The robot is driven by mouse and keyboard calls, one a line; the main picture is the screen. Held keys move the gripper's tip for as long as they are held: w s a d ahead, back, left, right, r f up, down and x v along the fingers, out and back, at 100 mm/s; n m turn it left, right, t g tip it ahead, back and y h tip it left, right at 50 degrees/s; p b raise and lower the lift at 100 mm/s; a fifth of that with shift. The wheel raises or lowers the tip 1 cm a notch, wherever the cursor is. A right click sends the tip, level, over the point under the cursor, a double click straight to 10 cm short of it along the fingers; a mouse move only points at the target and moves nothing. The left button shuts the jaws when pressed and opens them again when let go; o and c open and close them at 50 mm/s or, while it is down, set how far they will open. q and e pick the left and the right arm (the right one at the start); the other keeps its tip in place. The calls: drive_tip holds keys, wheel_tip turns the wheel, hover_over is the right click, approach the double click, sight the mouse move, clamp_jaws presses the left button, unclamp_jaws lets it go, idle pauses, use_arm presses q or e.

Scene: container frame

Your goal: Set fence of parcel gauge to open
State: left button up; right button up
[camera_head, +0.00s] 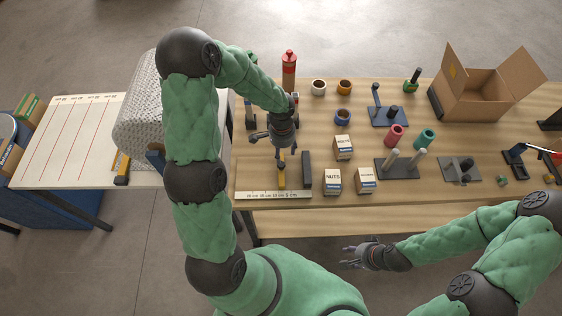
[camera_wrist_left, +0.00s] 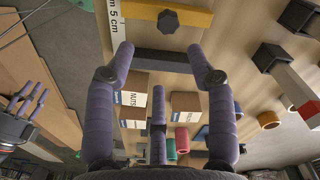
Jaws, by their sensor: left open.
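The parcel gauge lies at the front left of the bench, with a white centimetre scale (camera_head: 272,195) along the bench edge. A yellow bar (camera_head: 282,174) stands across the scale; the left wrist view shows a dark knob (camera_wrist_left: 168,19) on it. A dark bar (camera_head: 306,168) lies parallel to its right. My left gripper (camera_head: 276,146) is open and empty, just behind the yellow bar's far end. In the left wrist view its fingertips (camera_wrist_left: 160,54) appear apart over the dark bar; contact cannot be told. My right gripper (camera_head: 347,257) is open and empty in front of the bench.
Labelled small boxes (camera_head: 333,181) stand right of the gauge. A red-topped bottle (camera_head: 289,70) and several cups stand behind my left gripper. Peg stands (camera_head: 398,168) and an open carton (camera_head: 482,95) are further right. A wrapped roll (camera_head: 140,105) is left of the bench.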

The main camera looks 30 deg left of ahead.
sight(281, 169)
use_arm(q)
drive_tip(key=f, duration=0.6)
drive_tip(key=a+f+b, duration=0.1)
drive_tip(key=f, duration=0.3)
drive_tip(key=shift+w, duration=0.25)
drive_tip(key=shift+c, duration=0.3)
drive_tip(key=shift+s, duration=0.1)
clamp_jaws()
